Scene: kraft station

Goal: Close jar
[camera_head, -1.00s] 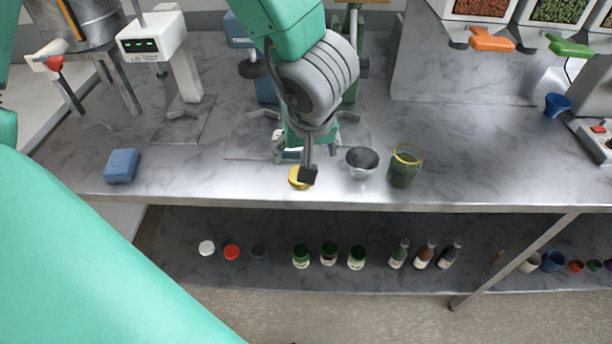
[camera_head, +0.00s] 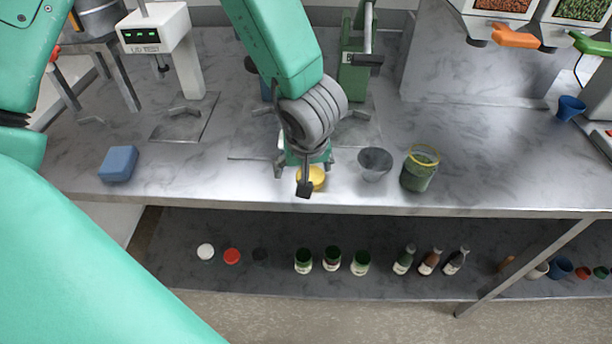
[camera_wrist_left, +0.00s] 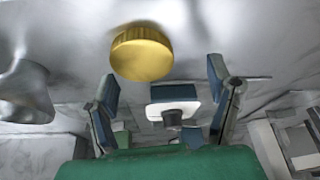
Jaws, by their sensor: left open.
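A yellow round lid (camera_head: 317,175) lies on the marble worktop near its front edge. It also shows in the left wrist view (camera_wrist_left: 141,54). The glass jar (camera_head: 418,172), with a yellow rim and green contents, stands upright to the right, its top uncovered. My left gripper (camera_head: 300,178) is low over the worktop at the lid, and one dark fingertip partly covers the lid in the head view. In the left wrist view its two fingers (camera_wrist_left: 162,78) are spread apart with nothing between them, and the lid appears beyond their tips. My right gripper is not in view.
A grey funnel-like cup (camera_head: 375,165) stands between lid and jar. A blue block (camera_head: 118,164) lies at the left, near a white tester (camera_head: 160,40). A green stand (camera_head: 355,65) is behind the gripper. Several bottles stand on the shelf below.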

